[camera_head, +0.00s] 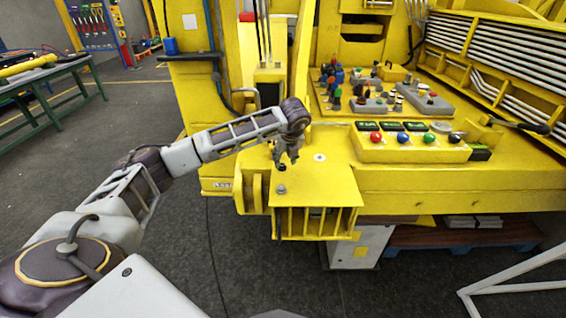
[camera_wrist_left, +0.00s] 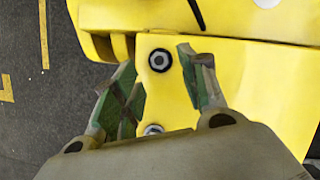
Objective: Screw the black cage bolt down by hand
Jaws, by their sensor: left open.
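The black cage bolt (camera_head: 282,168) sits on the yellow top plate above the barred cage (camera_head: 318,222). My left gripper (camera_head: 286,158) points down, open and empty, over the plate close to the bolt. In the left wrist view its two green-padded fingers stand apart on either side of the bolt; I cannot tell their height above it. A grey bolt (camera_head: 281,188) sits nearer the plate's front edge and also shows in the left wrist view (camera_wrist_left: 153,130). My right gripper is not in view.
A panel with coloured buttons (camera_head: 412,142) stands right of the plate, with joystick boxes (camera_head: 365,90) behind it. A tall yellow column (camera_head: 300,60) rises behind the gripper. A green table (camera_head: 45,80) stands far left. The floor at left is mostly clear.

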